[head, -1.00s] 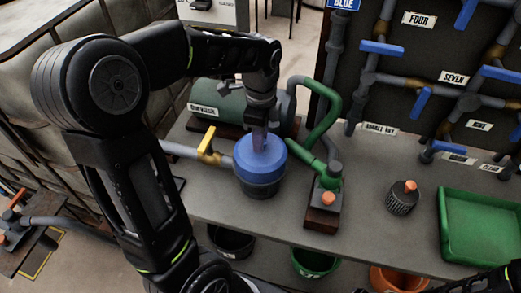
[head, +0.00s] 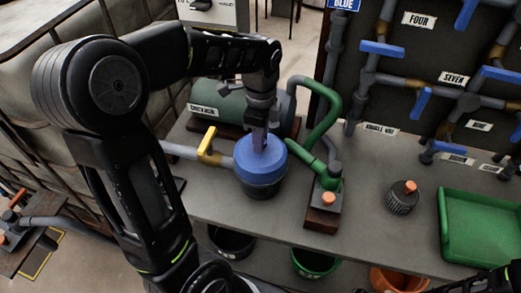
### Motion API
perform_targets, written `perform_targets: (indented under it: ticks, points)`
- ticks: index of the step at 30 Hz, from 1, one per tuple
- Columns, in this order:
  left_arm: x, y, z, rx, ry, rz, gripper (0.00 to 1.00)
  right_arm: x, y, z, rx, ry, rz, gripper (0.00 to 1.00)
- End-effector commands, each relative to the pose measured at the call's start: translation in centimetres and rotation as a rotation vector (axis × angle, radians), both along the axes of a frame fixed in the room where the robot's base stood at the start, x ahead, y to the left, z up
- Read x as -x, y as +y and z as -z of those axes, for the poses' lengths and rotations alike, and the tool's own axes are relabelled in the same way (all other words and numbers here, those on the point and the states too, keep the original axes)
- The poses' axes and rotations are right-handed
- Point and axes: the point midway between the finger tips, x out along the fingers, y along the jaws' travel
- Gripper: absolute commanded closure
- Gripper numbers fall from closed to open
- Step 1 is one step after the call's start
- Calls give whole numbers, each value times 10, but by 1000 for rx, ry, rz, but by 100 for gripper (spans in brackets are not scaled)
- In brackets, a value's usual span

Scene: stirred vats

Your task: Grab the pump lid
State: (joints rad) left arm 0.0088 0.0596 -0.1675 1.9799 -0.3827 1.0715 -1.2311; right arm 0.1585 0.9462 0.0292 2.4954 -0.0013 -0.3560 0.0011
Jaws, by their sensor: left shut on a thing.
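The pump lid (head: 262,163) is a round blue cap on a dark pot (head: 263,188) on the grey bench. It sits level on the pot. My left gripper (head: 259,142) points down from above and is shut on the raised middle part of the lid. The fingers partly hide that part. Only a dark piece of my right arm shows at the bottom right corner; its gripper is not in view.
A yellow-handled valve (head: 208,146) on a pipe is left of the pot. A green pipe (head: 325,125) and a small pump with an orange knob (head: 328,198) stand close on the right. A dark knurled cap (head: 402,198) and a green tray (head: 482,228) lie further right.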

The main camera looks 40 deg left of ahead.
Motion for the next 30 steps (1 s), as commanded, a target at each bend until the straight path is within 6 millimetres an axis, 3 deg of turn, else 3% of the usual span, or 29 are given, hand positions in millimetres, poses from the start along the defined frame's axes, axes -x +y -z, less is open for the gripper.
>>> perform_targets:
  ticks: [8,14,22,30]
  points:
    - [0,0,-5,0,-1,0,100,0,0,0,0,0,0,64]
    - [-1,0,-32,-1,-5,0,100,0,0,1,0,0,0,64]
    - [-1,0,-84,0,-4,-1,100,0,0,1,0,0,0,64]
    - [0,0,-101,0,0,0,100,0,0,1,0,0,0,64]
